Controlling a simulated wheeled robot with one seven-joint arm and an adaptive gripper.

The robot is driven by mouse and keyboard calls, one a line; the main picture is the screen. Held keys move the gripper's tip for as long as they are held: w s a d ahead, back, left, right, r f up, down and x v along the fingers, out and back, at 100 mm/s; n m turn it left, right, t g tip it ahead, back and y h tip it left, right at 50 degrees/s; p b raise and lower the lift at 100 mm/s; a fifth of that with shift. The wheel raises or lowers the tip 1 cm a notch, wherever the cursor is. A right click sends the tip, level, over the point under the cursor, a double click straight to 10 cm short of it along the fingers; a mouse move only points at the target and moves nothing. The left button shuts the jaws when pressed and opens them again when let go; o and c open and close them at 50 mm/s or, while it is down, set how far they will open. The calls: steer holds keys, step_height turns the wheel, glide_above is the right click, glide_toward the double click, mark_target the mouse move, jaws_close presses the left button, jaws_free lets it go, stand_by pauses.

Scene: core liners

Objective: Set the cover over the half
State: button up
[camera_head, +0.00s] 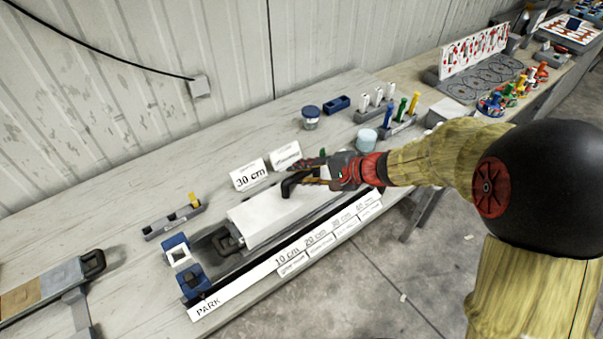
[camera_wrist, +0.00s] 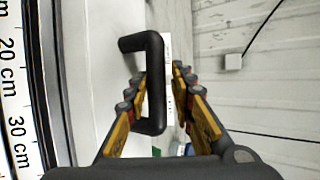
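The long white cover (camera_head: 270,215) lies along the dark rail on the bench, and a bent black handle (camera_head: 290,184) stands up from it. My gripper (camera_head: 312,172) is at this handle, coming from the right. In the wrist view the handle (camera_wrist: 155,85) lies between the two yellow-and-black fingers (camera_wrist: 160,75). The fingers are apart, with a visible gap on the right side; the left finger looks very close to the bar. Another black handle (camera_head: 229,240) shows past the cover's left end. I cannot make out the half separately; it may be hidden under the cover.
A ruler strip (camera_head: 250,286) marked PARK and in centimetres runs along the bench's front edge. Blue blocks (camera_head: 190,278) stand at the rail's left end. A "30 cm" card (camera_head: 249,174) and another card stand behind the cover. Jars and coloured pegs (camera_head: 402,112) stand further right.

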steer(key=shift+o, duration=1.2)
steer(key=shift+r, duration=0.1)
steer(key=shift+r+p, duration=0.5)
steer(key=shift+p, duration=0.2)
steer(key=p+v, duration=0.3)
steer(key=v, duration=0.9)
steer(key=s+a+r+n+g+h, duration=0.1)
steer(key=s+r+n+h, duration=0.1)
steer(key=s, duration=0.4)
steer(key=s+a+r+n+g+h, duration=0.1)
steer(key=s+r+n+g, duration=0.15)
steer(key=s, duration=0.25)
steer(key=s+d+r+n+t+h, duration=0.3)
steer(key=s+d+n+h, duration=0.1)
steer(key=s+d+h, duration=0.3)
steer(key=s+d, duration=0.2)
steer(key=s, duration=0.2)
steer(key=shift+s+d+r+b, duration=0.25)
steer(key=shift+d+r+b, duration=0.05)
steer(key=shift+r, duration=0.1)
